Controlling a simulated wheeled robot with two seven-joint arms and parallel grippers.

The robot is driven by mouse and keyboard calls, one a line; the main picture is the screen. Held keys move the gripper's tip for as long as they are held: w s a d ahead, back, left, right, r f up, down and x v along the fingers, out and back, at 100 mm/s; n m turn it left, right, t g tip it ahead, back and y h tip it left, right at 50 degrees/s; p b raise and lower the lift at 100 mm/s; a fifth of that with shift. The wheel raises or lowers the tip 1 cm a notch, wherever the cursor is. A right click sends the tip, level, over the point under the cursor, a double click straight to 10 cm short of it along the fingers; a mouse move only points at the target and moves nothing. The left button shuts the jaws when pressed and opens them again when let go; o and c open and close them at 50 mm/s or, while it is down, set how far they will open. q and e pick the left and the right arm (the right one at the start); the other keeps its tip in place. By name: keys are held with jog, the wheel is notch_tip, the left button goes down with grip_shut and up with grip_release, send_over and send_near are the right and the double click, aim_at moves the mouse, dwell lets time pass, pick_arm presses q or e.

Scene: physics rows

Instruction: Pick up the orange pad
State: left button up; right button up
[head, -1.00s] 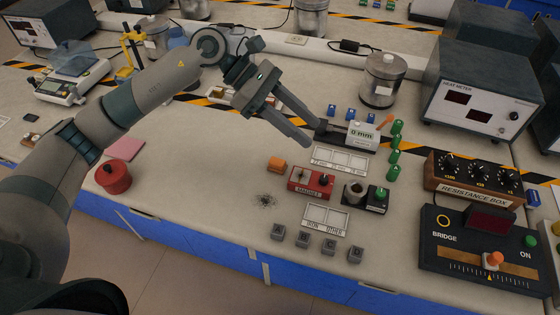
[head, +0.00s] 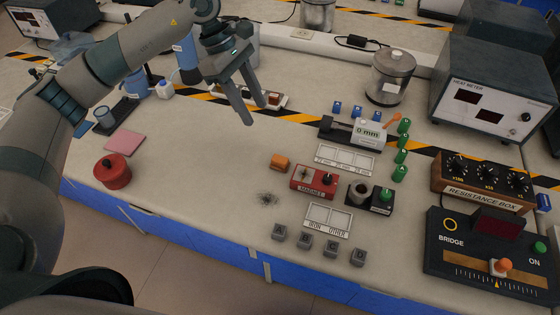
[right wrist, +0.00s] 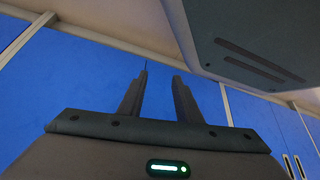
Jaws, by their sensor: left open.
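The orange pad (head: 281,163) is a small orange block lying on the bench in the head view, just left of a red magnet box (head: 313,181). My left gripper (head: 256,113) is open and empty above the bench, with its fingers pointing down. In the picture it is above and left of the pad, clearly apart from it. My right gripper (right wrist: 162,85) shows only in the right wrist view, with its two fingers apart and nothing between them, in front of blue panels.
Near the pad are a dark gauge marked 0 mm (head: 367,133), several green pieces, grey lettered blocks (head: 305,242) and a dark-based cup (head: 359,193). A red pot (head: 113,171) and pink sheet (head: 125,143) lie at left. The bench left of the pad is clear.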

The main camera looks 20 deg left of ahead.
pick_arm(q)
jog(key=p, duration=0.4)
send_over(279, 158)
jog(key=a, duration=0.3)
notch_tip(279, 158, down, 10)
jog(key=shift+w+d+f, duration=0.1)
jog(key=shift+d+f, duration=0.05)
pick_arm(e)
jog(key=s+d+f+g, duration=0.1)
jog(key=s+d, duration=0.1)
jog(key=s, duration=0.4)
jog(key=s+d+f+g+h, duration=0.1)
jog(key=s+d+g, duration=0.1)
jog(key=s, duration=0.4)
jog(key=shift+s+d+f+g, duration=0.25)
jog(key=shift+s+d+g, duration=0.05)
jog(key=shift+d, duration=0.3)
pick_arm(q)
jog(key=shift+d+f, duration=0.1)
pick_arm(e)
jog(key=shift+r, duration=0.1)
